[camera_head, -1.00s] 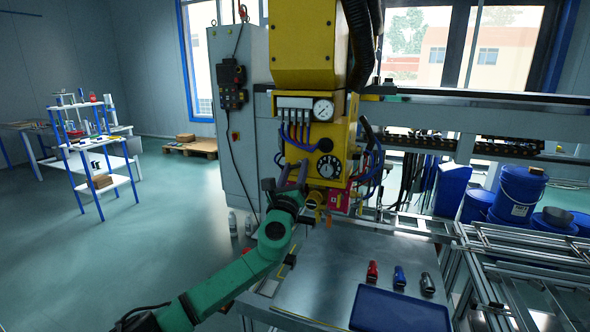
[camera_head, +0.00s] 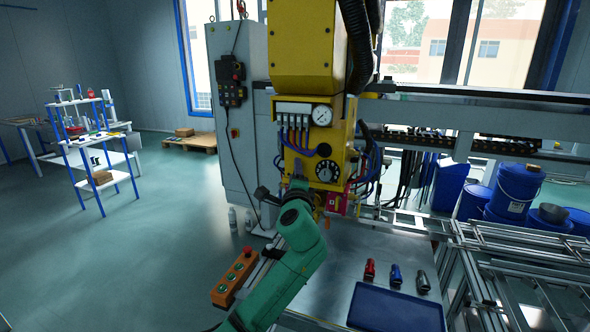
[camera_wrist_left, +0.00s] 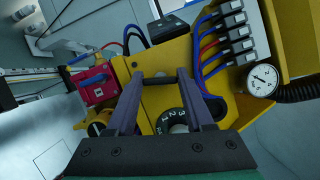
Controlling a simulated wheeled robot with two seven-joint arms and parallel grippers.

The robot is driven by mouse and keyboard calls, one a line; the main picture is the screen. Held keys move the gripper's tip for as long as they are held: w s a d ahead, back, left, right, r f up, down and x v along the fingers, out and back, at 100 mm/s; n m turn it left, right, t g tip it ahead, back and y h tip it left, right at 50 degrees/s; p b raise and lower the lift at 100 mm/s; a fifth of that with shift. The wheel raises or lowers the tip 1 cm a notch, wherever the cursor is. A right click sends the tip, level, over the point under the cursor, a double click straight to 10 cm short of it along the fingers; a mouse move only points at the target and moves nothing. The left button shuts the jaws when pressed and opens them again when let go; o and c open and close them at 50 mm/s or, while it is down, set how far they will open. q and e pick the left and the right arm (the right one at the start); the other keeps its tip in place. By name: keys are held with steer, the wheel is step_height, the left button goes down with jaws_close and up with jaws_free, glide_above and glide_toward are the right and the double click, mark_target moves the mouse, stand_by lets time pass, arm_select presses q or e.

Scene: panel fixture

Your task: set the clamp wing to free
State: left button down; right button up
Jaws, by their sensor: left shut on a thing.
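My left gripper (camera_head: 297,185) is at the lower left of the yellow machine head (camera_head: 300,90) in the head view, partly hidden by my green wrist. In the left wrist view its two purple fingers (camera_wrist_left: 159,77) are closed on the ends of a short dark bar, which looks like the clamp wing (camera_wrist_left: 158,81). The bar lies crosswise between the fingertips, in front of the yellow panel. I cannot read any mark for its setting. A numbered black dial (camera_wrist_left: 179,121) shows partly between the fingers. My right gripper is not in view.
Hoses and a gauge (camera_head: 321,115) are above. An orange button box (camera_head: 234,278) stands left of my arm. A blue tray (camera_head: 397,308) lies on the bench at right.

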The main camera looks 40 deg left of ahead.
arm_select(q)
steer(key=shift+r+n+g+h+p, duration=0.1)
steer(key=shift+n+g+h+p, duration=0.4)
steer(key=shift+n, duration=1)
steer(key=shift+p, duration=0.35)
steer(key=shift+c, duration=1.4)
jaws_free()
